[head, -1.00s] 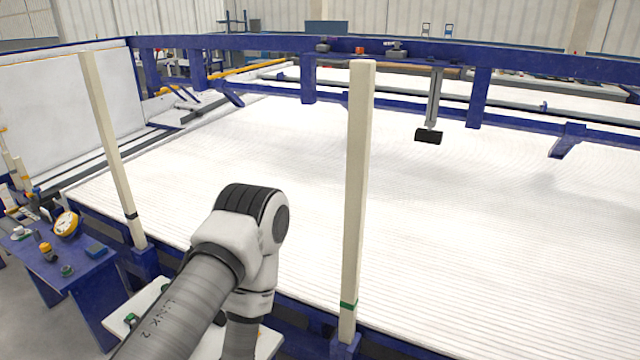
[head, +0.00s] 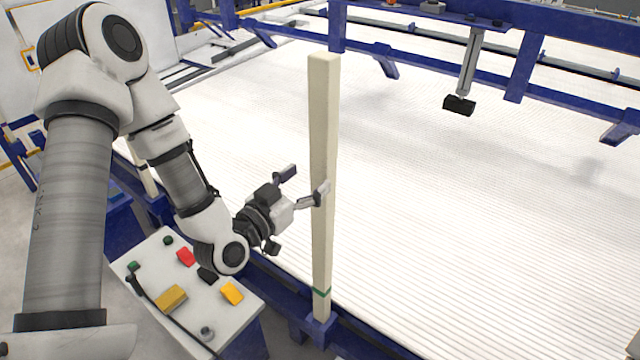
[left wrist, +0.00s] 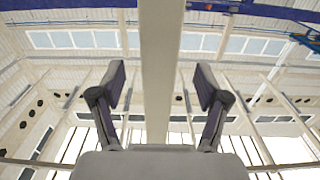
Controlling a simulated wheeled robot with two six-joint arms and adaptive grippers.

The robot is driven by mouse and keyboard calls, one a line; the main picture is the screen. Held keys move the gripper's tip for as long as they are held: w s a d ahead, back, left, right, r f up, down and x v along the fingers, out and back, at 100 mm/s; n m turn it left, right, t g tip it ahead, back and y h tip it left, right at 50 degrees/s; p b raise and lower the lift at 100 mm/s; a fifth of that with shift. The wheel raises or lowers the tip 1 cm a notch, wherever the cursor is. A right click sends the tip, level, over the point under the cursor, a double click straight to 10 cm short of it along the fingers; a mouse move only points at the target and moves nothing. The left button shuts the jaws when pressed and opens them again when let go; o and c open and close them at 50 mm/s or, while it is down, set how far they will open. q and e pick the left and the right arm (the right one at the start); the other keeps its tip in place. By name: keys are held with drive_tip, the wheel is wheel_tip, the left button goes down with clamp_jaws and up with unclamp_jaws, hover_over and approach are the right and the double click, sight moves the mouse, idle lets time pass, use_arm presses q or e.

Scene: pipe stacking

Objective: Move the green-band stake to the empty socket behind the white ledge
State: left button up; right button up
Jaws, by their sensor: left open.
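The green-band stake (head: 323,130) is a tall cream post. It stands upright in a blue socket at the front rail, with its green band (head: 321,293) near the foot. My left gripper (head: 305,182) is open beside the stake at about mid-height, with one finger overlapping it in the head view. In the left wrist view the stake (left wrist: 162,60) runs upright between the two open fingers; I cannot tell whether they touch it. A white ledge (head: 215,322) with coloured parts lies at lower left. I cannot make out an empty socket. My right gripper is not in view.
Another cream stake (head: 148,182) at left is mostly hidden behind my left arm. A wide white ribbed bed (head: 480,220) fills the right. A blue beam (head: 560,40) crosses the back, with a black-ended bracket (head: 459,105) hanging from it.

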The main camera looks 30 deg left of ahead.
sight(318, 176)
use_arm(q)
drive_tip(key=w+b, duration=0.2)
drive_tip(key=b, duration=0.1)
drive_tip(key=w+f+b, duration=0.1)
drive_tip(key=b, duration=0.1)
drive_tip(key=shift+d, duration=0.25)
drive_tip(key=shift+w+d+r+p, duration=0.15)
drive_tip(key=shift+w+r+p, duration=0.15)
drive_tip(key=shift+w, duration=0.3)
drive_tip(key=shift+w+d+r+p, duration=0.2)
drive_tip(key=shift+w+p, duration=0.2)
drive_tip(key=shift+w, duration=0.35)
drive_tip(key=shift+a, duration=0.2)
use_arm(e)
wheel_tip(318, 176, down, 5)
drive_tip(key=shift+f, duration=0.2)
use_arm(q)
drive_tip(key=shift+c, duration=0.4)
